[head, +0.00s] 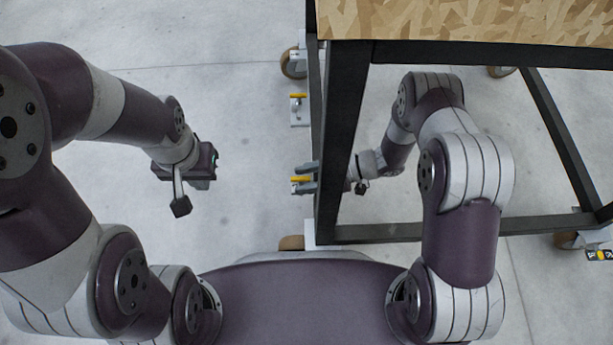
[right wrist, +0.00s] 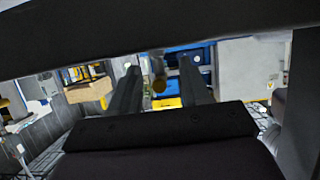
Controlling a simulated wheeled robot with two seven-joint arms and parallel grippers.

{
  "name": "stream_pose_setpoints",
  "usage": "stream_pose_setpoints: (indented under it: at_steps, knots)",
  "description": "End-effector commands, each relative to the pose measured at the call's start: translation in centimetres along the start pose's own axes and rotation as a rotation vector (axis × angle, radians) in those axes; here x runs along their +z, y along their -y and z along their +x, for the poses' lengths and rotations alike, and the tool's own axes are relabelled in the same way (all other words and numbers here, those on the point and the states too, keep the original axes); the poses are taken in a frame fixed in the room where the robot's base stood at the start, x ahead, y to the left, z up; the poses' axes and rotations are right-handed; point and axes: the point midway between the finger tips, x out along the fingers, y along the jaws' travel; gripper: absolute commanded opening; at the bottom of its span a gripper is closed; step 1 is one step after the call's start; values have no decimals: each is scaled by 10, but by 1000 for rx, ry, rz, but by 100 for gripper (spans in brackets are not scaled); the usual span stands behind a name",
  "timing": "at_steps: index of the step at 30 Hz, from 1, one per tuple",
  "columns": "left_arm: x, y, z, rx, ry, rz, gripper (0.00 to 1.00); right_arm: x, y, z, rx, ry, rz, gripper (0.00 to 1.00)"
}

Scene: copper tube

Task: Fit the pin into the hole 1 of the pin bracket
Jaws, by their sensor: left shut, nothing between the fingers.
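My left gripper (head: 205,181) is shut and empty in free space left of the table in the head view. My right gripper (head: 303,179) is beside the table frame's left leg, its two fingers apart and pointing left. A yellow pin-like part (head: 300,179) lies between or just over these fingers. Another yellow part (head: 298,96) sits on a small grey bracket (head: 298,113) further up the frame's left side. No hole can be made out.
A table with a chipboard top (head: 470,22) and black frame (head: 345,130) on casters stands at the right. My right arm reaches through its frame, close to the left leg. The floor (head: 245,110) between my left gripper and the table is clear.

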Motion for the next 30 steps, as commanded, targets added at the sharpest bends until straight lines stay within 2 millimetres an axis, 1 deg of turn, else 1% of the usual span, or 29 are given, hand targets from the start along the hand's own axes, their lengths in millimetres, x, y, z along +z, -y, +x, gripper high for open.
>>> stream_pose_setpoints:
  at_steps: [5,8,11,15,18,21,24,30]
  knots:
    - [0,0,-1,0,0,0,0,0,0,-1,0,0,0,47]
    - [-1,0,-9,0,0,0,0,-3,0,-12,2,0,1,47]
    - [-3,0,-24,0,0,0,0,-7,-1,-36,5,0,2,47]
    - [-5,0,-44,0,0,0,0,-7,-1,-76,6,-1,3,47]
    - [-6,0,-54,0,0,0,0,-5,0,-99,5,0,3,47]
    - [-7,0,-59,0,0,0,0,-3,-1,-116,3,0,0,47]
    - [-7,0,-61,0,0,0,0,-1,0,-125,0,-1,1,47]
    - [-7,0,-60,0,0,0,0,0,0,-127,0,0,1,47]
